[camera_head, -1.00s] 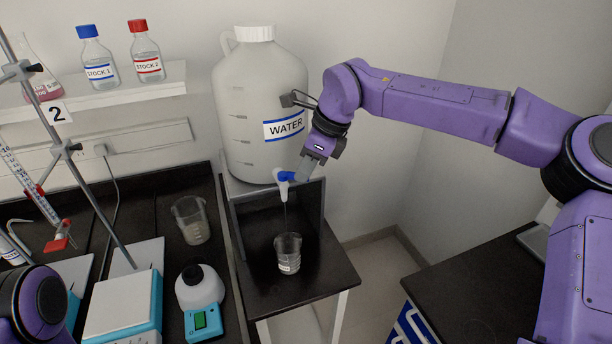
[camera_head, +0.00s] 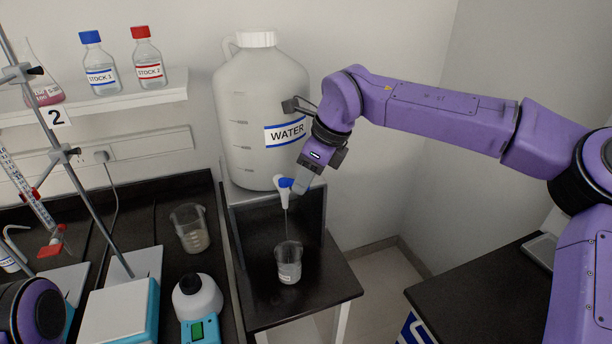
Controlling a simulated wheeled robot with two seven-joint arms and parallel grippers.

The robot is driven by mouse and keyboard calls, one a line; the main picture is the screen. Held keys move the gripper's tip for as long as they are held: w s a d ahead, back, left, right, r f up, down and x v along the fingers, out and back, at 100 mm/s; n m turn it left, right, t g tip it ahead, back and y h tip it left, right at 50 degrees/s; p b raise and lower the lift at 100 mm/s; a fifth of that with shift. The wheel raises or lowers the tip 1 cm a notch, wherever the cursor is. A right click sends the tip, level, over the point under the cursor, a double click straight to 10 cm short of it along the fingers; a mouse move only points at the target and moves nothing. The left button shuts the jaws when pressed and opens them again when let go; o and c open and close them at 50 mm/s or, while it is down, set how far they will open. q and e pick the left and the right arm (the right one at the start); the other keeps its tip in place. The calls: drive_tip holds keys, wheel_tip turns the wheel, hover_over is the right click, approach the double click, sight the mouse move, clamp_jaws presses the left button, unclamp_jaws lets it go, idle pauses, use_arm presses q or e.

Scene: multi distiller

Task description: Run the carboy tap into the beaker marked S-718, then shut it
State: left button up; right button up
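The white carboy (camera_head: 262,110) marked WATER stands at the back on a raised stand. Its tap (camera_head: 282,188) has a white spout and a blue handle (camera_head: 285,183). A thin stream runs down from the spout into a beaker (camera_head: 288,264) on the black stand below. The beaker has a small white label too small to read, and liquid shows in it. My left gripper is out of view; only part of my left arm shows at lower left.
Another beaker (camera_head: 190,228) stands on the dark bench to the left. A white and teal device (camera_head: 198,300) and a stirrer plate (camera_head: 122,312) are in front of it. A shelf (camera_head: 120,97) holds bottles and a flask. A dark bench (camera_head: 490,285) is at right.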

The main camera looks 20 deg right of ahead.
drive_tip(key=b+v, duration=0.1)
drive_tip(key=v, duration=0.9)
drive_tip(key=shift+d+r, duration=0.15)
drive_tip(key=shift+r, duration=0.1)
drive_tip(key=shift+s+f, duration=0.1)
